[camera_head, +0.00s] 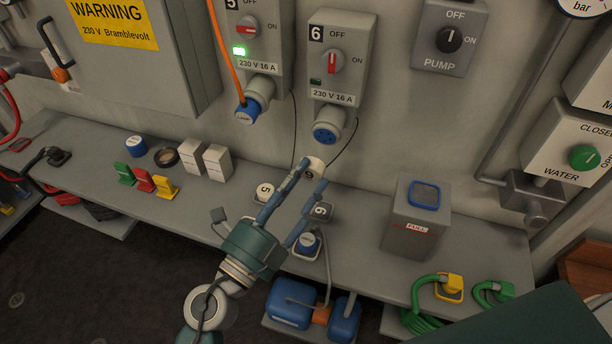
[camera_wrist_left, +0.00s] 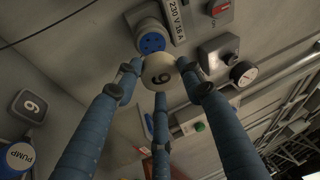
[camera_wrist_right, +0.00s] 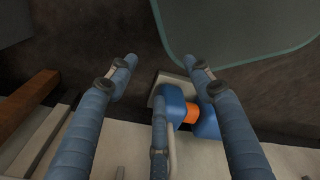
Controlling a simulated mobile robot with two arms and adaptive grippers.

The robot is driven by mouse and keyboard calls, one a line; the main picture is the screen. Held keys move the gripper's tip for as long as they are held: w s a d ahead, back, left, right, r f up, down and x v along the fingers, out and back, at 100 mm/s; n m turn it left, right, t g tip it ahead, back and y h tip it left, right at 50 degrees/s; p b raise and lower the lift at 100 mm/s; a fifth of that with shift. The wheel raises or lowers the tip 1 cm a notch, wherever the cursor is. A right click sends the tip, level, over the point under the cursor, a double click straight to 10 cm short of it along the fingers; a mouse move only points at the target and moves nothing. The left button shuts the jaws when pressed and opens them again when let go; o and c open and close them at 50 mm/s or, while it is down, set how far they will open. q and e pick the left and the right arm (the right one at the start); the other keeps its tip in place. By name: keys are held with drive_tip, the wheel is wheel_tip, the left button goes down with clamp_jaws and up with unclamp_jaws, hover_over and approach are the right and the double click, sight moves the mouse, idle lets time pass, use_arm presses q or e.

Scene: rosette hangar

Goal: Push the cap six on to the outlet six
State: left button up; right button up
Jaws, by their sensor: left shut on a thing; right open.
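Cap six (camera_head: 314,166) is a small whitish round cap marked 6; it also shows in the left wrist view (camera_wrist_left: 160,75). My left gripper (camera_head: 314,176) is shut on it, its blue fingers around the cap's sides. Outlet six (camera_head: 327,132) is the blue-faced socket under the grey switch box marked 6 (camera_head: 338,50). In the left wrist view the blue socket face (camera_wrist_left: 152,42) shows just beyond the cap, uncovered. The cap is below the outlet in the head view, with a small gap. My right gripper (camera_wrist_right: 160,64) is open and empty.
Outlet five's blue plug (camera_head: 248,111) with an orange cable is close on the left. A thin dark cord hangs beside outlet six.

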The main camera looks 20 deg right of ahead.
sight(304, 175)
use_arm(q)
drive_tip(key=shift+w+d, duration=0.3)
drive_tip(key=shift+w, duration=0.05)
drive_tip(key=x, duration=0.3)
drive_tip(key=shift+w+a, duration=0.2)
drive_tip(key=shift+w, duration=0.1)
drive_tip(key=shift+w+d+r, duration=0.1)
drive_tip(key=shift+w+d, duration=0.55)
drive_tip(key=shift+w, duration=0.3)
use_arm(e)
drive_tip(key=shift+d, duration=0.15)
drive_tip(key=shift+d, duration=0.35)
use_arm(q)
drive_tip(key=shift+y+p, duration=0.3)
use_arm(e)
drive_tip(key=shift+d+r, duration=0.1)
drive_tip(key=shift+r, duration=0.15)
